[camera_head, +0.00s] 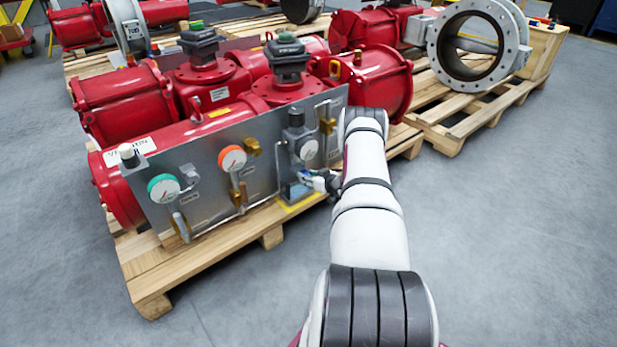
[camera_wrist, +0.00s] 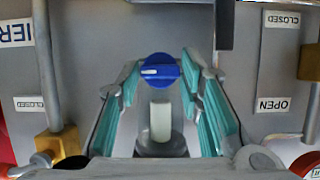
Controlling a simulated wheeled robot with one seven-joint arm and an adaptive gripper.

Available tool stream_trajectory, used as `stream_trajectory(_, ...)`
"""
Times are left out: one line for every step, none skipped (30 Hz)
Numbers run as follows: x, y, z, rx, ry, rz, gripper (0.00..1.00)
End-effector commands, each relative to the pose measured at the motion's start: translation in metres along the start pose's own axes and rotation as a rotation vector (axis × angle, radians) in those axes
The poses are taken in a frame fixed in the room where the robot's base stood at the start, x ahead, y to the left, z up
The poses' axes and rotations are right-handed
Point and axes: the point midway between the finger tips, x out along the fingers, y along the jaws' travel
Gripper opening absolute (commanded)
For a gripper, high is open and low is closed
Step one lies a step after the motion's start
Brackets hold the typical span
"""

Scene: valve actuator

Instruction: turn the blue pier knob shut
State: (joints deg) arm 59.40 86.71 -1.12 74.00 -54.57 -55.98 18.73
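The blue knob (camera_wrist: 160,71) is in the middle of the wrist view, in front of the grey panel. It has a raised grip bar with a white mark toward its left side. My gripper (camera_wrist: 160,76) is open, with one teal-padded finger on each side of the knob. Gaps show between the fingertips and the knob, so I see no clear contact. In the head view my gripper (camera_head: 312,181) is at the lower right of the panel, and the knob cannot be made out clearly there.
The grey panel (camera_head: 211,180) carries gauges, brass valves and pipes. Pipes flank the gripper. Red actuators (camera_head: 130,95) stand behind on a wooden pallet (camera_head: 180,266). Floor is clear at right.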

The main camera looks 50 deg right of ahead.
Motion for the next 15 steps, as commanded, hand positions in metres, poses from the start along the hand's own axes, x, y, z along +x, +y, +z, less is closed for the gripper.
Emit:
stream_trajectory(0.000, 0.000, 0.000, 0.000, 0.000, 0.000, 0.50)
stream_trajectory(0.000, 0.000, 0.000, -0.001, 0.000, 0.000, 0.52)
stream_trajectory(0.000, 0.000, 0.000, -0.001, 0.000, 0.000, 0.52)
stream_trajectory(0.000, 0.000, 0.000, -0.001, 0.000, 0.000, 0.52)
stream_trajectory(0.000, 0.000, 0.000, -0.001, 0.000, 0.000, 0.52)
stream_trajectory(0.000, 0.000, 0.000, -0.001, 0.000, 0.000, 0.52)
stream_trajectory(0.000, 0.000, 0.000, -0.001, 0.000, 0.000, 0.52)
stream_trajectory(0.000, 0.000, 0.000, -0.001, 0.000, 0.000, 0.52)
stream_trajectory(0.000, 0.000, 0.000, -0.002, 0.000, 0.000, 0.52)
stream_trajectory(0.000, 0.000, 0.000, -0.002, 0.000, 0.000, 0.52)
stream_trajectory(-0.001, 0.000, 0.000, -0.002, 0.000, 0.000, 0.52)
stream_trajectory(-0.002, 0.000, 0.000, -0.001, -0.001, 0.000, 0.52)
stream_trajectory(-0.004, 0.000, 0.000, -0.001, -0.001, 0.000, 0.52)
stream_trajectory(-0.006, 0.000, 0.000, -0.001, -0.002, 0.000, 0.52)
stream_trajectory(-0.011, 0.001, 0.000, -0.001, -0.002, 0.001, 0.52)
